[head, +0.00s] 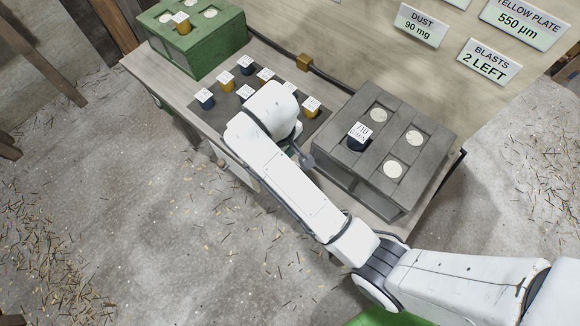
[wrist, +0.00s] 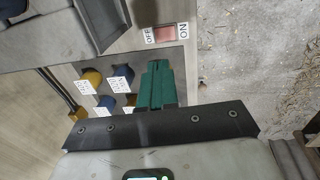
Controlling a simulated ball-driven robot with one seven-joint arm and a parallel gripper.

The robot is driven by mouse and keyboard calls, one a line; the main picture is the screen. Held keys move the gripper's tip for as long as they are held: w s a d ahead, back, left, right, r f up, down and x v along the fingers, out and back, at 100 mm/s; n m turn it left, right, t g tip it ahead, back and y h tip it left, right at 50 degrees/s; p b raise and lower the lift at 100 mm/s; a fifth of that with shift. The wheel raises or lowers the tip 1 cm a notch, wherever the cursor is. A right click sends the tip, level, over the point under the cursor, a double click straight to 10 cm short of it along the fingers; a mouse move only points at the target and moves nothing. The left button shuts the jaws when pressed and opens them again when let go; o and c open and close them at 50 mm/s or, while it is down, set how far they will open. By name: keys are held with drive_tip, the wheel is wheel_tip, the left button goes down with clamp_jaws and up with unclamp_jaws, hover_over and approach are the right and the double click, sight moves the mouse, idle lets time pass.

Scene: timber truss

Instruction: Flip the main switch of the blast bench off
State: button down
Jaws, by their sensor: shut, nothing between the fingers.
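The main switch (wrist: 165,34) is a small red rocker in a pale plate, in the wrist view. An OFF label (wrist: 148,35) is on its left side and an ON label (wrist: 183,30) on its right. I cannot tell which side is pressed down. My gripper (wrist: 157,66) has green fingers, shut and empty, pointing toward the switch with a gap in the picture between the tips and the plate. In the head view my arm hides the switch and most of the gripper. The blast bench (head: 150,72) is the wooden table below.
A grey block with round pockets (head: 365,180) and one dark labelled weight stands at the bench's right. A green block (head: 215,50) stands at the far left. Several blue and yellow labelled pots (head: 227,80) sit on a dark mat between them. The floor in front is clear except for shavings.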

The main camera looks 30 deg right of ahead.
drive_tip(key=f, duration=0.4)
drive_tip(key=d+f, duration=0.1)
drive_tip(key=f, duration=0.8)
drive_tip(key=shift+w+d+f, duration=0.2)
drive_tip(key=shift+w+d, duration=0.1)
drive_tip(key=shift+d, duration=0.1)
